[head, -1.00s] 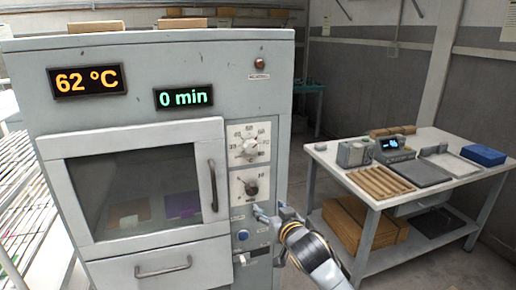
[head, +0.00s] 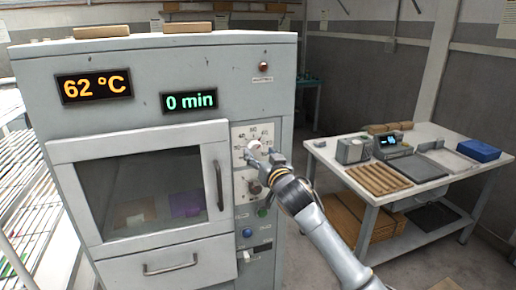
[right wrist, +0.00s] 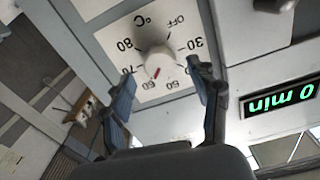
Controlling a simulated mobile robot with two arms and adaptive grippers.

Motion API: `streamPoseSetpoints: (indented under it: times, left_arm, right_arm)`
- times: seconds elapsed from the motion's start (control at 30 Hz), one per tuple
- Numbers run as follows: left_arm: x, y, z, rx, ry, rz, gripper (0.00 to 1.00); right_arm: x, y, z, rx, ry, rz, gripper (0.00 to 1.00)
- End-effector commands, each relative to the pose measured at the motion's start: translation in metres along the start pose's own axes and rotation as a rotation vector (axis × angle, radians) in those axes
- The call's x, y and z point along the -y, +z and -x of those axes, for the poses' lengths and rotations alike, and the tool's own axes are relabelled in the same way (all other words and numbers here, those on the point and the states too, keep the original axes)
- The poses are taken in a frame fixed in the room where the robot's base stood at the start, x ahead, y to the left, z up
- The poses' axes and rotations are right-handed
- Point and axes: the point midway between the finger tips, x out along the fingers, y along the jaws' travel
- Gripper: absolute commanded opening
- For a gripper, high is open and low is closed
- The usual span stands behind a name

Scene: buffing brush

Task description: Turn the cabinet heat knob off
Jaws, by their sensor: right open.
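The grey cabinet (head: 140,48) stands on the left, with its displays reading 62 °C and 0 min. Its heat knob (head: 253,146) is a pale round knob on a white dial plate marked in °C, partly covered by my gripper. In the right wrist view the heat knob (right wrist: 156,58) appears upside down, its red mark pointing between 60 and 70, away from OFF. My right gripper (head: 263,157) is at the dial, open. Its fingers (right wrist: 160,74) show on either side of the knob's lower part in the wrist view; I cannot tell whether they touch it. My left gripper is out of view.
A dark timer knob (head: 253,187) sits just below, partly behind my gripper, with a blue button (head: 247,232) lower down. The closed door's handle (head: 218,185) stands out left of the dials. A workbench (head: 437,140) stands to the right.

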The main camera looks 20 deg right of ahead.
Motion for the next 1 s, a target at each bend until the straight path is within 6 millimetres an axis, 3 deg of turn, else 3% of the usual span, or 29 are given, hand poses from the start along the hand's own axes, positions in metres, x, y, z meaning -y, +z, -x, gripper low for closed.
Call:
streamPoseSetpoints:
  times: [0.2, 0.57, 0.83, 1.0]
  left_arm:
    - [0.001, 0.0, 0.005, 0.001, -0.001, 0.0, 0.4]
    - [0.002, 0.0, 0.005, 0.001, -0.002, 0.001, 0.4]
    - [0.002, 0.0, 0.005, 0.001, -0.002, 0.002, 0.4]
    - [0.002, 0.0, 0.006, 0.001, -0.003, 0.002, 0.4]
  right_arm:
    - [0.0, -0.001, -0.021, 0.0, 0.001, 0.001, 0.61]
    - [0.0, 0.0, -0.025, -0.001, -0.001, 0.001, 0.61]
    - [0.0, 0.0, -0.025, -0.001, 0.0, 0.001, 0.1]
    - [0.0, 0.0, -0.025, 0.0, 0.0, 0.005, 0.07]
